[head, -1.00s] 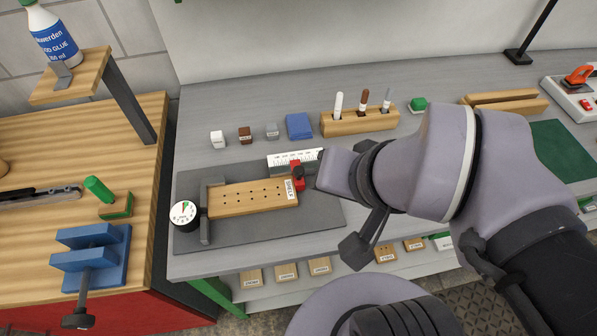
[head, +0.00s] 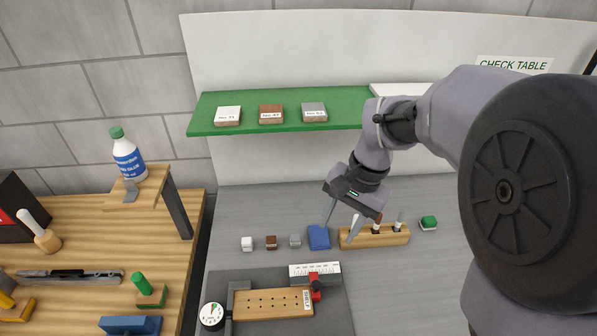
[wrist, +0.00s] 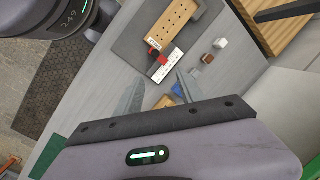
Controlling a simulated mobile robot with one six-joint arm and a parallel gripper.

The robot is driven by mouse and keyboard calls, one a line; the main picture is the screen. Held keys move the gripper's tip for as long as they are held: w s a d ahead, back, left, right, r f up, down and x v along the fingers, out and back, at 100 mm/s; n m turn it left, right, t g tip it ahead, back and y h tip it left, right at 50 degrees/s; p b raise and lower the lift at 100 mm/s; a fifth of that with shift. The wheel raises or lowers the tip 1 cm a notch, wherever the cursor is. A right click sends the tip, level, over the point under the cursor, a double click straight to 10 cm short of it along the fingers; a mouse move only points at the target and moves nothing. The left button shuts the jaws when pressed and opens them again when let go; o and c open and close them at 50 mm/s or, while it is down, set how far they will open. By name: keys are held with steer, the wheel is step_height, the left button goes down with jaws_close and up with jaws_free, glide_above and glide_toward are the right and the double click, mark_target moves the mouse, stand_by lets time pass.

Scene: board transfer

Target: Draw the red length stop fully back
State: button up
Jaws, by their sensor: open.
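The red length stop (head: 315,289) stands by the right end of a drilled wooden board (head: 270,304), just below the white scale (head: 328,268). The board lies in the dark grey fixture (head: 340,316). In the wrist view the red stop (wrist: 154,54) sits between the board (wrist: 172,27) and the scale (wrist: 168,66); whether it touches the board I cannot tell. My gripper (head: 338,233) is open and empty, raised near the blue block and pen holder, behind and right of the stop. The fingers (wrist: 160,75) also show in the wrist view.
A blue block (head: 318,237) and a wooden holder with pens (head: 372,237) are close to my fingers. Small white, brown and grey blocks stand left of them. A green shelf (head: 285,118) overhangs behind. A dial gauge (head: 211,315) sits at the board's left end.

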steer(key=w+d+f+m+g+p, duration=0.1)
steer(key=w+f+g+p, duration=0.1)
steer(key=w+f+p, duration=0.15)
steer(key=g, duration=0.1)
glide_toward(317, 283)
steer(key=shift+m+y, duration=0.3)
steer(key=shift+m, duration=0.1)
steer(key=x, duration=0.8)
steer(key=shift+s+d+f, duration=0.1)
steer(key=shift+f, duration=0.15)
jaws_close()
steer(key=shift+d, duration=0.1)
